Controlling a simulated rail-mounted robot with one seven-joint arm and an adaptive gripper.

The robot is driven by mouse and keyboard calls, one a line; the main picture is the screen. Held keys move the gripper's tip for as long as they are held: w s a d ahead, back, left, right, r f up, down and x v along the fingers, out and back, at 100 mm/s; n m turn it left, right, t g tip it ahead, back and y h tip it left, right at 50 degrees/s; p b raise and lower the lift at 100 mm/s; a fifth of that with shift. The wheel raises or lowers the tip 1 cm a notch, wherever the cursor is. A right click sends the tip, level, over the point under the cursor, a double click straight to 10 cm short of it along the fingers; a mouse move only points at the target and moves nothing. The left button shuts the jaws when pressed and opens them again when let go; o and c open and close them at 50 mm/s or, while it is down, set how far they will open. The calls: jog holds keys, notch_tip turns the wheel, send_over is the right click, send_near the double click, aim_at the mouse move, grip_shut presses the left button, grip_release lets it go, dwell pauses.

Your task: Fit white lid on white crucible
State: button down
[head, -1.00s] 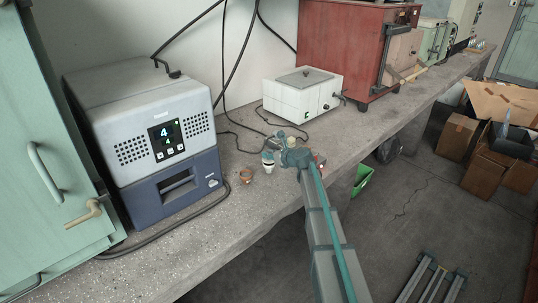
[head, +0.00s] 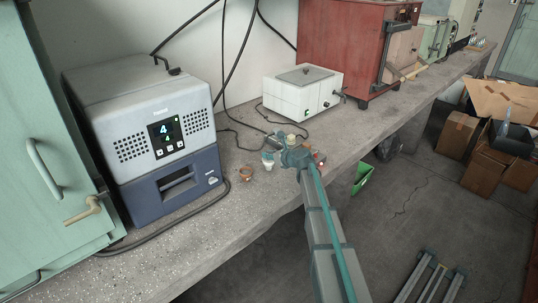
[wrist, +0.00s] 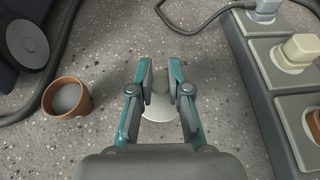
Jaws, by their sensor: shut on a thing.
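My gripper (wrist: 161,80) is shut on a pale round piece, which looks like the white lid (wrist: 158,108). The lid's flat disc shows between and under the fingers in the wrist view, and the fingers hide part of it. In the head view, my gripper (head: 270,155) is low over the bench. A small white tapered shape, which looks like the white crucible (head: 267,166), shows just below the fingertips there. In the wrist view the crucible cannot be told apart under the lid. Whether lid and crucible touch cannot be told.
A brown cup with a grey inside (wrist: 68,97) stands to the left of the gripper. A power strip with plugs (wrist: 283,85) lies to the right. A blue-grey instrument (head: 150,140) and a white hot-plate box (head: 302,92) stand behind on the bench (head: 210,225).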

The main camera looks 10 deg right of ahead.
jog(key=c, duration=1)
grip_release()
jog(key=shift+c, duration=0.2)
jog(key=v, duration=1.2)
